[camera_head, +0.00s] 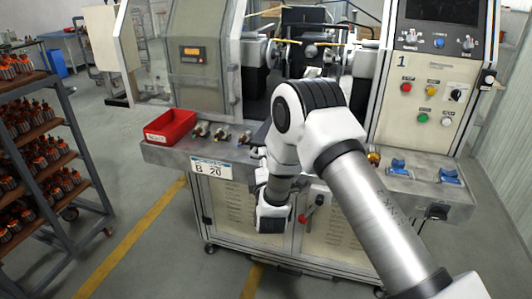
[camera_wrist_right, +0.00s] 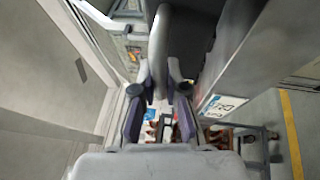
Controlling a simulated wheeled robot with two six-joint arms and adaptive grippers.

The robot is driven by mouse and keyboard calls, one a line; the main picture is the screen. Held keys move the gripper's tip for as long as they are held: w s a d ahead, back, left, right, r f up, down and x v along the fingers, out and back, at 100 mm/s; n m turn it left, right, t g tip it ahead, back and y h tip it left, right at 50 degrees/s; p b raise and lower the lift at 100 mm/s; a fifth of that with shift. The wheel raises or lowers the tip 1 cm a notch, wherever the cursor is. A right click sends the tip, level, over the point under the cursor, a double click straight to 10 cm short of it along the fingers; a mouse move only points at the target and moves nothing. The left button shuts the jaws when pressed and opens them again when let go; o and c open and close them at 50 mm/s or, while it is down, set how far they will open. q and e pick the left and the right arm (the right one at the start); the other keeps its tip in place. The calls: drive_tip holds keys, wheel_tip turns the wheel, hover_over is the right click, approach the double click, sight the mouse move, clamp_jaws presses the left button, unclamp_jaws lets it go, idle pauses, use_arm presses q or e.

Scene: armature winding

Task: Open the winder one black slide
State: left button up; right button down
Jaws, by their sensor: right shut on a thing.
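The winder with the number 1 on its right control panel (camera_head: 426,85) stands ahead. My right arm crosses in front of its middle. My right gripper is near the front shelf edge, with its fingers (camera_head: 258,157) partly hidden by the arm. In the right wrist view my right gripper (camera_wrist_right: 158,92) is shut on a grey rounded bar (camera_wrist_right: 159,45) that looks like a handle. A dark panel (camera_wrist_right: 190,32) lies beside the bar; it may be the black slide. In the head view the slide is not clearly seen behind my arm. My left gripper is not in view.
A red bin (camera_head: 170,127) and several small fittings sit on the front shelf. Blue parts (camera_head: 450,176) lie at its right end. A rack of wound armatures (camera_head: 45,155) stands at the left. The floor (camera_head: 140,215) between is free.

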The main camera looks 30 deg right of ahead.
drive_tip(key=shift+s+a, duration=0.4)
drive_tip(key=shift+a, duration=0.05)
drive_tip(key=c, duration=1.2)
unclamp_jaws()
drive_tip(key=shift+d, duration=0.1)
drive_tip(key=v, duration=1.2)
drive_tip(key=shift+f, duration=0.1)
